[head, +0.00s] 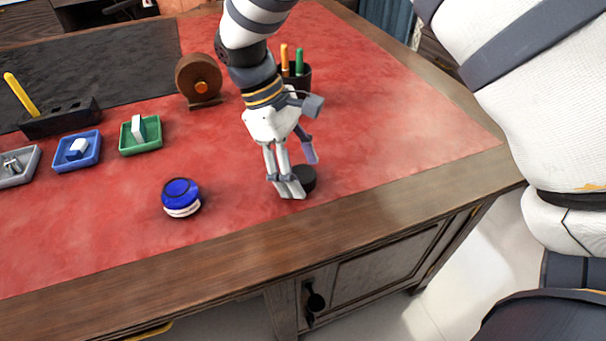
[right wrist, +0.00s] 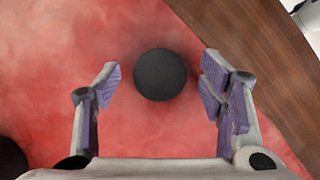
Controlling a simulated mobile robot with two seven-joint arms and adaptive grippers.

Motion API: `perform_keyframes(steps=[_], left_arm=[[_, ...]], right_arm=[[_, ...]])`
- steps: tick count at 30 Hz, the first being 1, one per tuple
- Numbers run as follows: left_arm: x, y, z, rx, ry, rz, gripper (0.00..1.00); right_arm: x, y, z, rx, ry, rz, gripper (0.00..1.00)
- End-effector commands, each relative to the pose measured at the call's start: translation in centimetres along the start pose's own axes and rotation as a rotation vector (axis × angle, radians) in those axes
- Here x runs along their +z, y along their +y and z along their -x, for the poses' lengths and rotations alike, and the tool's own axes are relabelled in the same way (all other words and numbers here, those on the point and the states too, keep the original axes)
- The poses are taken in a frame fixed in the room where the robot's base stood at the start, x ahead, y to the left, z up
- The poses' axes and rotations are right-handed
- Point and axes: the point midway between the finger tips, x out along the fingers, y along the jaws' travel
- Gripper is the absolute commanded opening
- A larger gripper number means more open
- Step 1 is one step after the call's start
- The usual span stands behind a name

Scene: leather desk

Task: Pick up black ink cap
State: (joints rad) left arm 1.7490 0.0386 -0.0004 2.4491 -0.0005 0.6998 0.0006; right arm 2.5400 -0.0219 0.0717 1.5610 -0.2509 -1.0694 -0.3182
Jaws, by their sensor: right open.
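The black ink cap (head: 305,178) is a small dark disc on the red leather near the desk's front edge. In the right wrist view the cap (right wrist: 160,75) lies ahead of and between the two open fingers, touching neither. My right gripper (head: 300,174) is open, pointing down at the cap and partly hiding it; its purple-padded fingers also show in the right wrist view (right wrist: 163,95). A blue ink bottle (head: 181,197) with a white label stands to the left of the cap. My left gripper is not in view.
A dark pen cup (head: 297,80) stands behind my right gripper, and a brown round holder (head: 199,82) stands behind to the left. Green (head: 141,135), blue (head: 77,151) and grey (head: 17,167) trays sit at the left. The leather right of the cap is clear up to the wooden edge (head: 420,199).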

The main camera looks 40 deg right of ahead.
Motion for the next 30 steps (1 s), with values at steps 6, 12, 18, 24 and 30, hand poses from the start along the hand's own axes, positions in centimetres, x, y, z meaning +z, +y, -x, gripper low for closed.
perform_keyframes(steps=[6, 12, 18, 24, 30], left_arm=[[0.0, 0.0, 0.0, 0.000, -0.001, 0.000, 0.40], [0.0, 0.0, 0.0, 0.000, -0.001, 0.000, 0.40], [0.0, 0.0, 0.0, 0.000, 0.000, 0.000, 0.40], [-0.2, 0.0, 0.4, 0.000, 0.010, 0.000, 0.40], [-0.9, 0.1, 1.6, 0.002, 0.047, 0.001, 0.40]], right_arm=[[0.0, 0.0, 0.1, 0.000, 0.001, 0.000, 0.39], [0.0, 0.0, 0.1, 0.000, 0.001, 0.000, 0.26], [0.0, 0.0, 0.2, 0.000, 0.001, 0.000, 0.26], [0.8, 0.1, 2.4, 0.002, 0.006, -0.002, 0.26], [2.6, -3.4, 7.3, 0.007, 0.011, 0.000, 0.26]])
